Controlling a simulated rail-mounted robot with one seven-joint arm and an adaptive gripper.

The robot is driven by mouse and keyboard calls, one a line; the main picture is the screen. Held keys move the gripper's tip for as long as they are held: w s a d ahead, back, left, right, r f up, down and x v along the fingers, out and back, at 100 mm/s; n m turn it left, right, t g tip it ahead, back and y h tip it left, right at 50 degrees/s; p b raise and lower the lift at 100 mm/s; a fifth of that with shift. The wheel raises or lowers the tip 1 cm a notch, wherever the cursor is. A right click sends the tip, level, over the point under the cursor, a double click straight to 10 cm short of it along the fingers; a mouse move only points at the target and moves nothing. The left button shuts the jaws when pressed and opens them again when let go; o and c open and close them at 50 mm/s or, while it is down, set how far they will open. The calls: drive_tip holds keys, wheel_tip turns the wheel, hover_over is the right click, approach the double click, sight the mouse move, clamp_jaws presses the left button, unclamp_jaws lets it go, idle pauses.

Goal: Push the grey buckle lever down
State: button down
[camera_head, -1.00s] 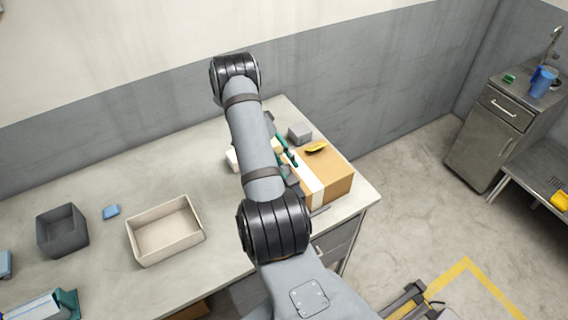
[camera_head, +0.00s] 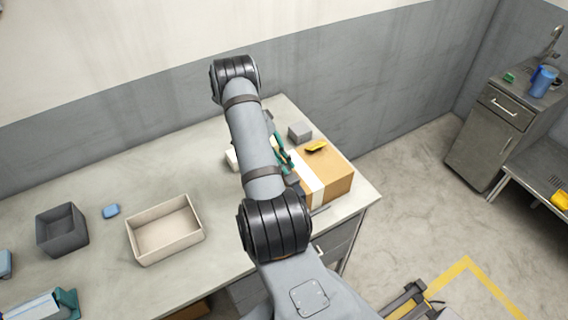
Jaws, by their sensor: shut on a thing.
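My gripper (camera_head: 284,158) is mostly hidden behind my own forearm, above the right part of the table. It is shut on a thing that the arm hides. Teal-green and dark grey parts show just right of the forearm, by the left side of the cardboard box (camera_head: 337,180); I cannot tell which belong to the gripper. The box has a pale band across its top. I cannot make out the grey buckle lever or its position.
A small grey block (camera_head: 300,132) and a yellow item (camera_head: 316,147) are by the box, the yellow one on top. A beige tray (camera_head: 196,240), dark bin (camera_head: 64,242) and blue block (camera_head: 111,211) stand left. A teal-and-white device (camera_head: 66,303) is at the lower left.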

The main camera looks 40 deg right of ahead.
drive_tip(key=shift+w+d+f+n+g+b, duration=0.25)
drive_tip(key=shift+w+f+n+g+b, duration=0.15)
drive_tip(key=shift+g+b, duration=0.75)
drive_tip(key=shift+w+a+r+b, duration=0.1)
drive_tip(key=shift+w+r+b, duration=0.05)
drive_tip(key=shift+b, duration=0.35)
drive_tip(key=shift+a, duration=0.1)
drive_tip(key=shift+r, duration=0.1)
drive_tip(key=c, duration=1.7)
unclamp_jaws()
wheel_tip(320, 180, up, 10)
